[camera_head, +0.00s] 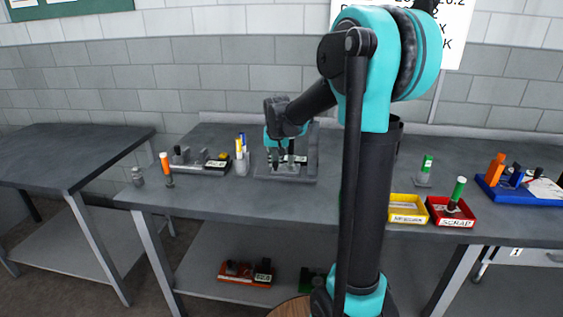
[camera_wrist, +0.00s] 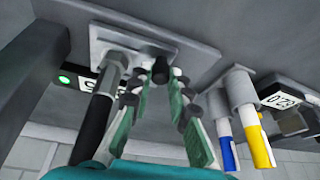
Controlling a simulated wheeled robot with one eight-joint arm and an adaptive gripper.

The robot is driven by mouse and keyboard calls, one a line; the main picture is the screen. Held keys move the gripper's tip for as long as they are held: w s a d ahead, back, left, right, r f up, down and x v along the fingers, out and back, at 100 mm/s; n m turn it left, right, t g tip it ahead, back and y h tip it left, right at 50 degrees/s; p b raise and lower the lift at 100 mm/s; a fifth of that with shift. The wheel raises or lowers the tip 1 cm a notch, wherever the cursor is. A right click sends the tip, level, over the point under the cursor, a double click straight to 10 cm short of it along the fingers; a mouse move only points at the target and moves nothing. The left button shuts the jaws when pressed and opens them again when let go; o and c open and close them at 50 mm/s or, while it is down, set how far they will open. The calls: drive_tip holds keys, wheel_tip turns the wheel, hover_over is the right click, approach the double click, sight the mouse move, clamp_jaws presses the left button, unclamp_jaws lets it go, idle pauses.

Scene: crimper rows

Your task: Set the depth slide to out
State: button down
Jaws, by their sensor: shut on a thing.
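The crimping fixture (camera_head: 290,176) stands at the back of the main bench, and my gripper (camera_head: 278,160) is down over it. In the wrist view, a pale metal plate (camera_wrist: 145,42) carries a short slot and a small black knob (camera_wrist: 160,68), which looks like the depth slide's knob. My gripper (camera_wrist: 166,80) has its green-padded fingers on either side of this knob and is shut on it. A hex fitting with a black handle (camera_wrist: 92,128) stands beside the fingers on the left. The slide's end markings cannot be read.
A cup of pens (camera_head: 241,158) stands close left of the fixture. Another tool block (camera_head: 200,163) and an orange-topped post (camera_head: 166,168) are farther left. A yellow bin (camera_head: 408,219) and a red scrap bin (camera_head: 452,220) stand at the right front. The front middle of the bench is clear.

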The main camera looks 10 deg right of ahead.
drive_tip(key=a, duration=0.2)
drive_tip(key=w+a, duration=0.1)
drive_tip(key=a, duration=0.1)
drive_tip(key=w+a, duration=0.1)
drive_tip(key=a, duration=0.1)
drive_tip(key=shift+a, duration=0.1)
drive_tip(key=c, duration=1.4)
unclamp_jaws()
drive_tip(key=shift+a, duration=0.1)
drive_tip(key=v, duration=1.2)
